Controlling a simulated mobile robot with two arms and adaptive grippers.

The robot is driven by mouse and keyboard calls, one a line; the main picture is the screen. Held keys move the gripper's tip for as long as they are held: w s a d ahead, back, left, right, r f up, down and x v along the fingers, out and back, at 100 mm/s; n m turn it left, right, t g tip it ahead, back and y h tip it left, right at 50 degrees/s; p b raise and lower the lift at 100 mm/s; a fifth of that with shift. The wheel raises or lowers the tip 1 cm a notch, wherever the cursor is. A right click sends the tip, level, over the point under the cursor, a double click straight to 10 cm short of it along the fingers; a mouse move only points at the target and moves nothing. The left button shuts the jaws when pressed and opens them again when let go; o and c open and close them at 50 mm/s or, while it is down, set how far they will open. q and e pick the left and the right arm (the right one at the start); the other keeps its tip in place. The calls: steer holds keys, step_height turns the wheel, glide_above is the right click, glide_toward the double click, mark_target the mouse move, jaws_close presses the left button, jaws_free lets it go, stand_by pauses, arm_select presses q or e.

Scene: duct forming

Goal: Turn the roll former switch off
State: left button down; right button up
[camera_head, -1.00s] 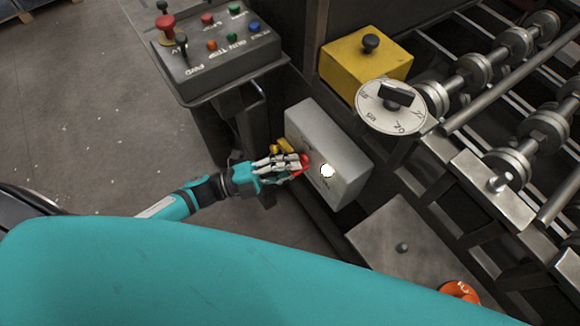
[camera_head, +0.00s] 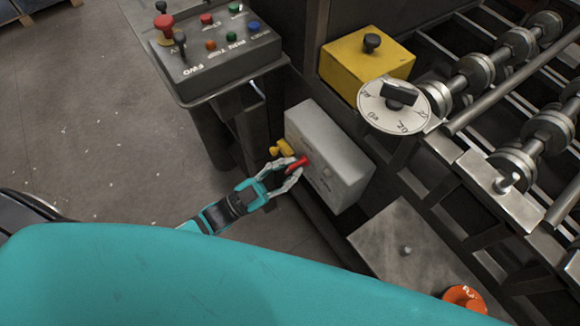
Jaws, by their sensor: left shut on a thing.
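A grey switch box (camera_head: 333,150) is mounted low on the side of the machine. A red switch handle (camera_head: 298,163) sticks out of its left face, with a yellow part (camera_head: 282,149) beside it. My left gripper (camera_head: 291,172) is at the red handle, its fingers around it and shut on it. My right gripper is not in view.
A control panel (camera_head: 215,45) with coloured buttons stands at the upper left. A yellow box (camera_head: 364,66) with a black knob and a round dial (camera_head: 393,108) sit above the switch box. Rollers (camera_head: 475,72) fill the right. An orange knob (camera_head: 464,298) is at the lower right.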

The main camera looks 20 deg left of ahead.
arm_select(q)
steer(key=shift+n+t+y, duration=0.5)
steer(key=shift+n+t, duration=0.2)
steer(key=shift+n, duration=0.8)
steer(key=shift+f, duration=0.1)
steer(key=c, duration=1.4)
jaws_free()
steer(key=v, duration=1.2)
